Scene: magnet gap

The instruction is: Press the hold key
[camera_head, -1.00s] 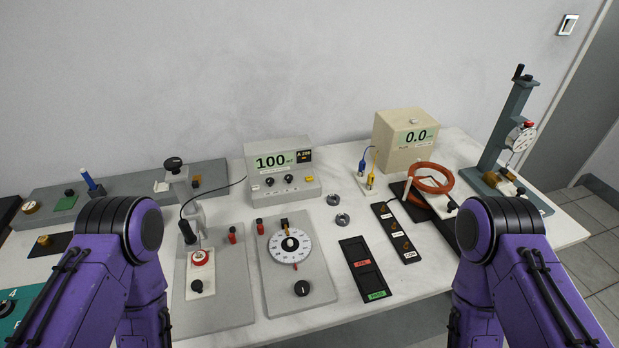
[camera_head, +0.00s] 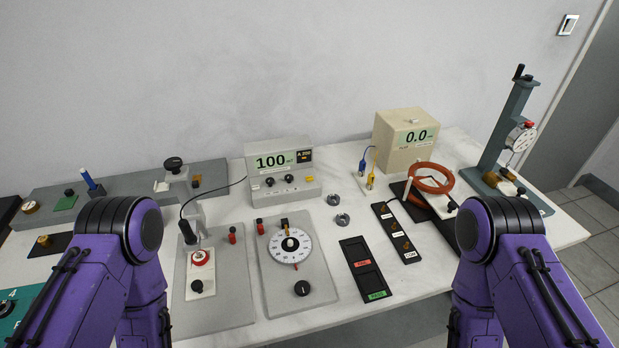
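A pale grey-beige meter (camera_head: 262,146) stands at the back middle of the bench against the wall. Its green display (camera_head: 270,162) reads 100, with a small dark panel beside it showing A 200. On its sloped front are two dark round controls (camera_head: 289,179) and a small yellow key (camera_head: 309,178) at the right. The labels are too small to read, so I cannot tell which control is the hold key. Both my purple arms stand at the front, left and right of the meter. Neither gripper shows in the view.
On the bench (camera_head: 356,310) stand a grey plate with a white dial (camera_head: 290,246), a slotted black tray (camera_head: 365,270), a beige box reading 0.0 (camera_head: 391,138), an orange coil (camera_head: 431,178) and a gauge stand (camera_head: 507,125). A post fixture (camera_head: 196,215) with a cable stands left of the meter.

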